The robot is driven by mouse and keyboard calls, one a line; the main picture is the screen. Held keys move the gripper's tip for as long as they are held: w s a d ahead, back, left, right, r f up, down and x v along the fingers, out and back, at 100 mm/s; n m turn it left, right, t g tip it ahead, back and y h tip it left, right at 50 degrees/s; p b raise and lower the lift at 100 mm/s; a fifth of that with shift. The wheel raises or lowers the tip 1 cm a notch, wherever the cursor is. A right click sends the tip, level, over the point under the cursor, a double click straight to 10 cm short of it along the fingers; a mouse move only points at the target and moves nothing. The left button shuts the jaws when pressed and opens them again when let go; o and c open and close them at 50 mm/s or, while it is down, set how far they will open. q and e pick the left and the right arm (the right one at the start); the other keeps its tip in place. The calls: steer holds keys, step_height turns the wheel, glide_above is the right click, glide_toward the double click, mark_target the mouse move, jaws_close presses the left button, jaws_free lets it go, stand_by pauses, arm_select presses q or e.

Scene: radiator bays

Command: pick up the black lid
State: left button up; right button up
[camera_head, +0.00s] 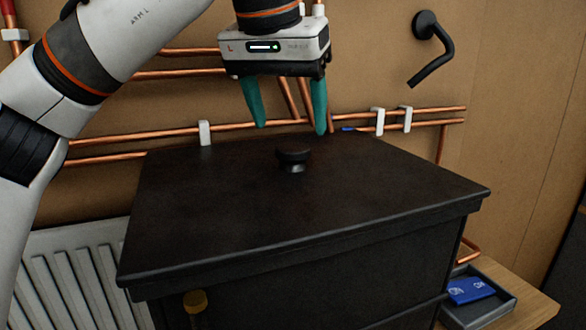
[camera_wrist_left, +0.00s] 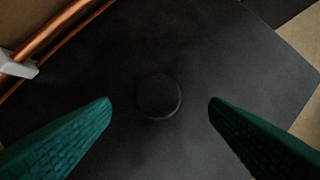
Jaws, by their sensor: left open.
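The black lid (camera_head: 230,215) lies flat on top of a dark box (camera_head: 340,275) in the head view, with its edge overhanging the box front. A round black knob (camera_head: 293,160) stands near the middle of its top. My left gripper (camera_head: 291,130) is above the knob, its two green fingers pointing down, open and empty. In the left wrist view the knob (camera_wrist_left: 158,96) shows between the two spread fingertips, apart from both, and the lid (camera_wrist_left: 190,45) fills most of the picture. My right gripper is not in view.
Copper pipes (camera_head: 180,158) with white clips run along the brown wall behind the lid. A black hooked bracket (camera_head: 437,60) sticks out at upper right. A white radiator (camera_head: 75,265) is at lower left. A grey tray (camera_head: 500,312) with a blue item (camera_head: 470,290) stands on a wooden surface at right.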

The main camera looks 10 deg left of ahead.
mark_target(292, 147)
arm_select(q)
steer(key=shift+w+f, duration=0.2)
steer(key=shift+f, duration=0.4)
steer(key=p+x, duration=0.1)
steer(key=x, duration=0.2)
steer(key=shift+a+f, duration=0.1)
steer(key=shift+f, duration=0.15)
steer(key=shift+w+f, duration=0.15)
steer(key=shift+f, duration=0.2)
steer(key=c, duration=0.4)
steer(key=shift+r, duration=0.1)
steer(key=c, duration=1)
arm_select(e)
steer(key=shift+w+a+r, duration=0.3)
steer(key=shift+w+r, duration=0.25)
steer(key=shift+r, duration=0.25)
